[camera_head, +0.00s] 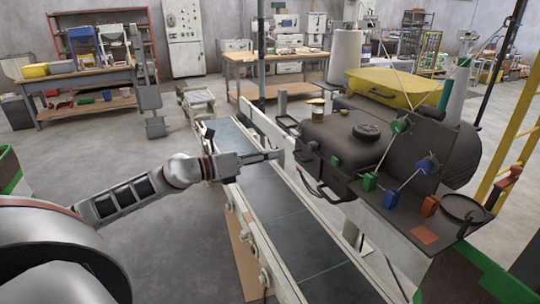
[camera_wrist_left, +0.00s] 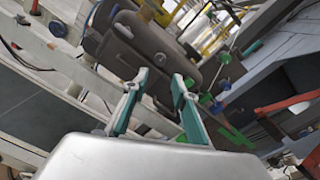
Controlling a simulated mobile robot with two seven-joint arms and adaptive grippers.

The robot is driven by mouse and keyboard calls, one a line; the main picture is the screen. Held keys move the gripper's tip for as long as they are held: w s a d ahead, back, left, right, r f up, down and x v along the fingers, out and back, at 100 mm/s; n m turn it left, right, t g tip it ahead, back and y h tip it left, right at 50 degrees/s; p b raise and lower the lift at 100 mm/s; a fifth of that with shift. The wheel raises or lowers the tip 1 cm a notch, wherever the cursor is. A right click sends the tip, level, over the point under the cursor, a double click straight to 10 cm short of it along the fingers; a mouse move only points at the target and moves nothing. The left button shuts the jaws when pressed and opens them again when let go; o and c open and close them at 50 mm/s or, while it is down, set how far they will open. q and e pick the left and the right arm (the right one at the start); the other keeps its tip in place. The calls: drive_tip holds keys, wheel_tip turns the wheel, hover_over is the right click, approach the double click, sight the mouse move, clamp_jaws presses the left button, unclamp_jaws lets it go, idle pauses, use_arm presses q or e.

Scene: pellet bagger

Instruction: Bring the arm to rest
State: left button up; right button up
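My left arm (camera_head: 130,196) reaches in from the left in the head view. Its gripper (camera_head: 278,155) is held over the conveyor belt (camera_head: 262,184), with its tips near the dark machine body (camera_head: 345,140). In the left wrist view the two teal fingers of the gripper (camera_wrist_left: 160,76) stand apart with nothing between them. The dark machine (camera_wrist_left: 140,48) shows beyond the fingertips; whether they touch it I cannot tell. My right gripper is not in view.
A panel with coloured knobs (camera_head: 410,190) stands right of the belt. A yellow cover (camera_head: 400,86) lies on the machine behind. A wooden workbench (camera_head: 80,80) stands at the back left. The floor (camera_head: 120,148) left of the belt is open.

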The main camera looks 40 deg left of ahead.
use_arm(q)
drive_tip(key=shift+s+a, duration=0.1)
drive_tip(key=shift+s, duration=0.1)
idle(0.5)
drive_tip(key=s+d+f+n+y, duration=0.2)
drive_tip(key=s+f+n, duration=0.1)
drive_tip(key=f+n, duration=0.5)
drive_tip(key=s+d+f+n+y, duration=0.2)
drive_tip(key=s+f+n, duration=0.3)
drive_tip(key=f, duration=0.5)
drive_tip(key=s+d+f+n+y, duration=0.2)
drive_tip(key=f+n, duration=0.6)
drive_tip(key=f, duration=0.1)
drive_tip(key=s+d+f+n+g, duration=0.5)
drive_tip(key=s+d+f+n, duration=0.6)
drive_tip(key=s+f, duration=0.5)
drive_tip(key=shift+s+d+f+y, duration=0.15)
drive_tip(key=shift+d+f+y, duration=0.15)
drive_tip(key=shift+d, duration=0.4)
